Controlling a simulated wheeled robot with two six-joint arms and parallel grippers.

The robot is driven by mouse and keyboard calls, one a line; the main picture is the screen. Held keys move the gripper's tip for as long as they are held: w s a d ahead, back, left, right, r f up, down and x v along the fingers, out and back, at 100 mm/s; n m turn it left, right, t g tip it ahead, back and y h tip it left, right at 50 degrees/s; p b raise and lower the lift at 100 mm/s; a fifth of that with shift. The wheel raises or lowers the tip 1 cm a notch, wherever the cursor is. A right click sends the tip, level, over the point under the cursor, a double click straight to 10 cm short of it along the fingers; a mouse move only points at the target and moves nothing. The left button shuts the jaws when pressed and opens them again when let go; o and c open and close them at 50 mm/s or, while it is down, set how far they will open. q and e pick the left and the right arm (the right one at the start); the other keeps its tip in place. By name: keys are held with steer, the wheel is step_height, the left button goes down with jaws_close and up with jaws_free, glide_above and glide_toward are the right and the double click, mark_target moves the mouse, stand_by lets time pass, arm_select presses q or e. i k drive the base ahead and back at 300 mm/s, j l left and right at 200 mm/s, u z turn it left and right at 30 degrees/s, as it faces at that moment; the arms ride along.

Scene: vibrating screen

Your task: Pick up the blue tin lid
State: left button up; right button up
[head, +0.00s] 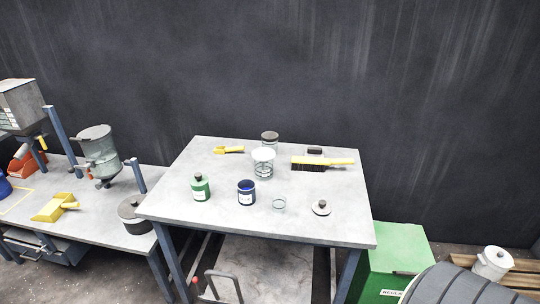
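A small round grey lid with a dark knob (321,208) lies flat on the grey table (300,227), near the front right. A blue tin with a white label (246,193) stands upright near the front middle of the table. Its top looks open, with no lid on it. The loose lid is apart from the tin, to its right; the picture does not show for certain that it belongs to the blue tin. Neither of my grippers is in view.
A green tin (201,188) with a dark knobbed top stands left of the blue tin. A small clear glass dish (279,204) stands between tin and lid. Glass jars (264,164), a yellow scoop (230,150) and a yellow-handled brush (322,162) are farther back.

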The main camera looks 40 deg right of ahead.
mark_target(322, 207)
steer(key=z, duration=1.7)
